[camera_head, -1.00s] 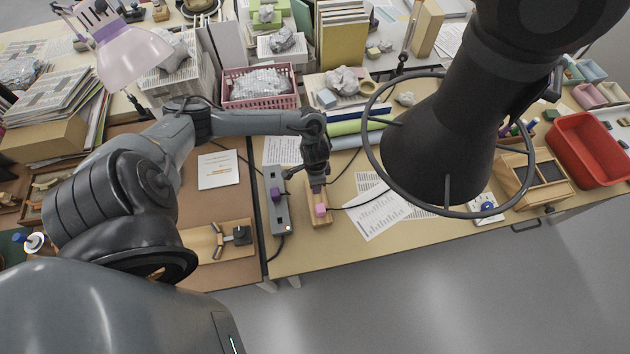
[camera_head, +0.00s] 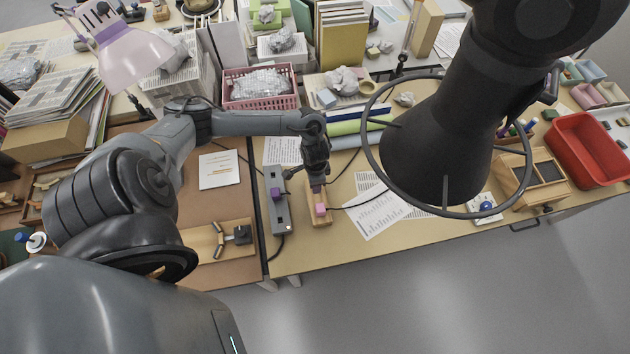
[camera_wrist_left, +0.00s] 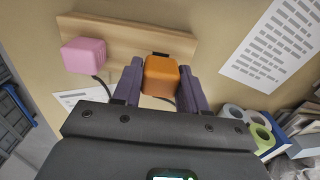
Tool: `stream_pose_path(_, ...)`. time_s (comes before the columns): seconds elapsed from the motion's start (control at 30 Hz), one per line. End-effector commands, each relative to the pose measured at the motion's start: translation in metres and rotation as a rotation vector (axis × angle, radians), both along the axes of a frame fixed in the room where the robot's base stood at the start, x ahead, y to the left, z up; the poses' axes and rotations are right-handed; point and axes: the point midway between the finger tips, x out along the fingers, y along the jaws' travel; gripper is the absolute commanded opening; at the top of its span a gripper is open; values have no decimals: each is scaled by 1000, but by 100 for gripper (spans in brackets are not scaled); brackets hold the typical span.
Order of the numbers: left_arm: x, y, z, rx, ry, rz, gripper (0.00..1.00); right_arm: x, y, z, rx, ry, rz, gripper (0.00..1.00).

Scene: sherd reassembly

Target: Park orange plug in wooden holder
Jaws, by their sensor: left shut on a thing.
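In the left wrist view my left gripper (camera_wrist_left: 160,85) is shut on the orange plug (camera_wrist_left: 161,76), a small rounded block between the two fingers. The wooden holder (camera_wrist_left: 125,36), a light board, lies just beyond the plug, which overlaps its edge in this view; I cannot tell whether they touch. A pink plug (camera_wrist_left: 84,55) sits at the holder's left end. In the head view the left gripper (camera_head: 317,185) is over the holder (camera_head: 321,217), with the pink plug (camera_head: 320,208) at the near end; the orange plug is hidden there. My right gripper is not in view.
A grey power strip (camera_head: 276,200) with a purple plug (camera_head: 277,194) lies left of the holder. Printed sheets (camera_head: 376,213) lie to the right, with a dark cable across them. A pink basket (camera_head: 259,88) and rolled tubes (camera_head: 358,126) are behind.

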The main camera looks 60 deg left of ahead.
Motion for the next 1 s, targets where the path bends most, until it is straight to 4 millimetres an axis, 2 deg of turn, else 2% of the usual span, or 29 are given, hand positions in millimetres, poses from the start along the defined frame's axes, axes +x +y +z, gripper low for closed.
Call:
stream_pose_path(0.5, 0, 0, 1, 0, 0, 0, 13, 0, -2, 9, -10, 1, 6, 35)
stream_pose_path(1.0, 0, 0, 0, 0, 0, 0, 13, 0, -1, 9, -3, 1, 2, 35)
